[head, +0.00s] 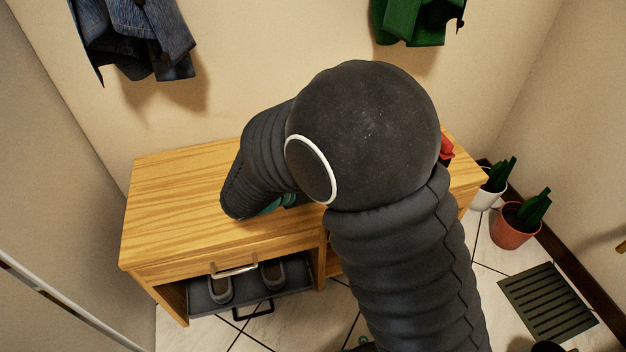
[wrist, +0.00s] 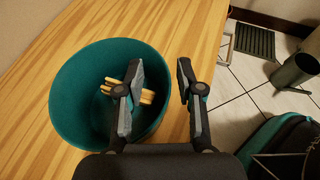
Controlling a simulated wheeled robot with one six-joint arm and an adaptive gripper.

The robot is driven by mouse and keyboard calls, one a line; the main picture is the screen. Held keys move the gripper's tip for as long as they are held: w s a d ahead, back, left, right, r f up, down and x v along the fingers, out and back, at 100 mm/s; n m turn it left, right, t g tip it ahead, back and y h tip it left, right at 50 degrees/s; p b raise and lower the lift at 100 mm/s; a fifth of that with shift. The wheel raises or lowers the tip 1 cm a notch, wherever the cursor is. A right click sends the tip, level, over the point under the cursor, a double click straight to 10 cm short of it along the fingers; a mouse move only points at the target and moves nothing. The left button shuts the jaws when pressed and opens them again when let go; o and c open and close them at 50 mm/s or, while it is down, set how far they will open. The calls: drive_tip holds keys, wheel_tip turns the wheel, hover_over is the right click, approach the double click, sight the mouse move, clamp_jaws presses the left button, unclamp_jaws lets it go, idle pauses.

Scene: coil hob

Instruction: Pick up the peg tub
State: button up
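The peg tub (wrist: 72,110) is a round teal tub with several pale wooden pegs (wrist: 148,97) inside. It stands on the wooden bench top in the wrist view. In the head view my arm hides most of it, and only a teal sliver (head: 270,208) shows. My gripper (wrist: 160,78) is open, with a gap between its fingers. In the wrist view the left finger overlaps the tub's inside and the right finger is beyond its right rim. I cannot tell whether either finger touches the wall or how deep it reaches.
The wooden bench (head: 170,205) has clear top on the left. A red item (head: 446,147) sits at the bench's right end. Potted plants (head: 514,229) and a floor grate (head: 547,302) are to the right. Clothes (head: 150,40) hang above.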

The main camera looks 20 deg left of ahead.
clamp_jaws()
drive_tip(key=shift+r, duration=0.1)
